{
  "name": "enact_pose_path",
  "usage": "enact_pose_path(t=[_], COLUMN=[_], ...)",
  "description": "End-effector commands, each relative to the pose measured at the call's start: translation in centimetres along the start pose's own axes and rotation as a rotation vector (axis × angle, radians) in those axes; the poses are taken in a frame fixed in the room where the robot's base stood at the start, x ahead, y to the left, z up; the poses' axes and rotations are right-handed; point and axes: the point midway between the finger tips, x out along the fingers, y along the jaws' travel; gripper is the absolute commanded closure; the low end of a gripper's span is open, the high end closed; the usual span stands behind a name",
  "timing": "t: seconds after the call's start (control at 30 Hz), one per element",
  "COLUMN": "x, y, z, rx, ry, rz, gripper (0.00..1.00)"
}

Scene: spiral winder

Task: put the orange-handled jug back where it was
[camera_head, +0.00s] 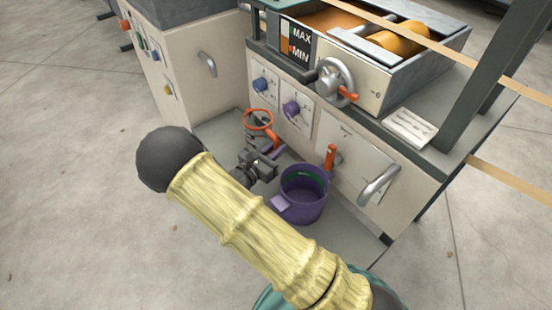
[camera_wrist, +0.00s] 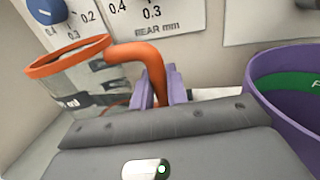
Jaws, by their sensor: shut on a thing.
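The orange-handled jug (camera_head: 258,122) is clear-walled with an orange rim and stands close to the front of the machine cabinet. In the wrist view the jug (camera_wrist: 75,85) is at the left, with its handle curving right and down. My gripper (camera_head: 268,152) has purple fingers and reaches the jug from the near side. In the wrist view the gripper (camera_wrist: 160,88) is shut on the orange handle, one finger on each side. The jug looks about upright. Its lower part is partly hidden, so I cannot tell whether its base touches the surface below.
A purple bucket (camera_head: 304,195), green inside, stands just right of the gripper; it also shows in the wrist view (camera_wrist: 262,105). Blue (camera_head: 262,85) and purple (camera_head: 292,108) knobs, an orange lever (camera_head: 330,157) and a metal handle (camera_head: 378,186) project from the cabinet. Open floor lies left.

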Motion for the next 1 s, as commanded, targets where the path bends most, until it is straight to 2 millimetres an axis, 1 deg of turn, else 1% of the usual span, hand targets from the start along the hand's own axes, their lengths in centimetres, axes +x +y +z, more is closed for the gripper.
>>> enact_pose_path(t=[0.03,0.1,0.2,0.27,0.57,0.73,0.77,0.8,0.83,0.87,1.0], x=[0.0,0.0,0.0,0.0,0.0,-0.1,-0.1,-0.1,-0.1,-0.1,-0.1], y=[0.0,0.0,0.0,0.0,0.0,0.0,0.0,0.0,0.0,0.0,0.0], z=[-1.0,-2.3,-4.0,-4.6,-4.6,-5.0,-5.0,-5.0,-5.0,-5.0,-5.0], rx=[-0.002,-0.003,-0.001,-0.001,0.000,-0.001,-0.001,0.000,-0.001,-0.001,0.000], ry=[0.000,0.000,0.000,-0.001,0.000,0.000,0.000,0.000,0.000,0.000,0.000], rz=[0.000,-0.001,-0.001,-0.001,0.000,0.001,0.002,0.002,0.001,0.001,0.001], gripper=[1.00,1.00,1.00,1.00,1.00,1.00,0.81,0.73,0.67,0.63,0.63])
